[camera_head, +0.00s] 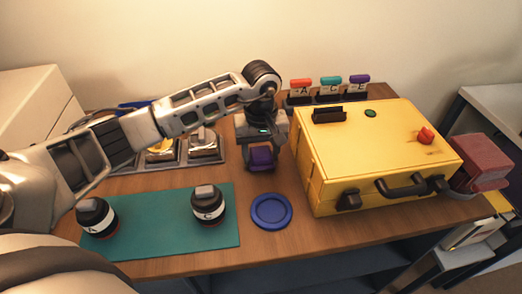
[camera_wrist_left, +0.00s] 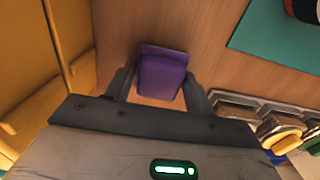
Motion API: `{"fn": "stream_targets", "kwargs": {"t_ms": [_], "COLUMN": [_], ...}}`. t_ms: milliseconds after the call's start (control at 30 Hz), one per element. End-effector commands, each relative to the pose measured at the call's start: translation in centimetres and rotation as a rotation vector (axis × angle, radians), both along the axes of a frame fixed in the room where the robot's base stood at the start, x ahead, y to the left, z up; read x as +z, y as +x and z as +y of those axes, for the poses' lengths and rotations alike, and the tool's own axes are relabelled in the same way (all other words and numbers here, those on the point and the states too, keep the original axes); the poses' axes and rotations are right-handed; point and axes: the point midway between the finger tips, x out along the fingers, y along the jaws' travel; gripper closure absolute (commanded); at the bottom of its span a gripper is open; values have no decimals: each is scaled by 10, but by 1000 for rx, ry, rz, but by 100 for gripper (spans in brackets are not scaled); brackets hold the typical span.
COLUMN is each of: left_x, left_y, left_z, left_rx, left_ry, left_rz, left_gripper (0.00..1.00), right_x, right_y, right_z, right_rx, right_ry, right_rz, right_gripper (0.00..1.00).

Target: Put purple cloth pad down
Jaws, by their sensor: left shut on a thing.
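The purple cloth pad (camera_head: 261,158) is between the fingers of my left gripper (camera_head: 262,164), which is shut on it. In the left wrist view the pad (camera_wrist_left: 161,75) sits between the two dark fingers (camera_wrist_left: 158,88). The pad is over bare wood between the tray and the yellow case; I cannot tell whether it touches the table. My right gripper is not in view.
A yellow case (camera_head: 345,153) stands close on the right. A blue round dish (camera_head: 271,211) lies just in front. A metal tray (camera_head: 180,160) is left. Labelled tools (camera_head: 328,92) stand behind.

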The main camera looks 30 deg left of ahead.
Motion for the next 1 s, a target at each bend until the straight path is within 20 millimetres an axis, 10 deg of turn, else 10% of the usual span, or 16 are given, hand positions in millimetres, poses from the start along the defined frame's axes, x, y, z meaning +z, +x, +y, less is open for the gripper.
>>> {"fn": "stream_targets", "kwargs": {"t_ms": [467,500,533,1000], "left_x": [-13,-10,-10,4], "left_y": [0,0,0,2], "left_z": [0,0,0,0], "left_rx": [0,0,0,1], "left_ry": [0,0,0,1], "left_rz": [-4,-3,-3,-6], "left_gripper": [72,35,27,25], "right_x": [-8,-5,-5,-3], "right_y": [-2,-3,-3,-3], "right_z": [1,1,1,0], "right_rx": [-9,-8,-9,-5], "right_ry": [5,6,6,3], "right_rz": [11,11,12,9], "right_gripper": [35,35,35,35]}}
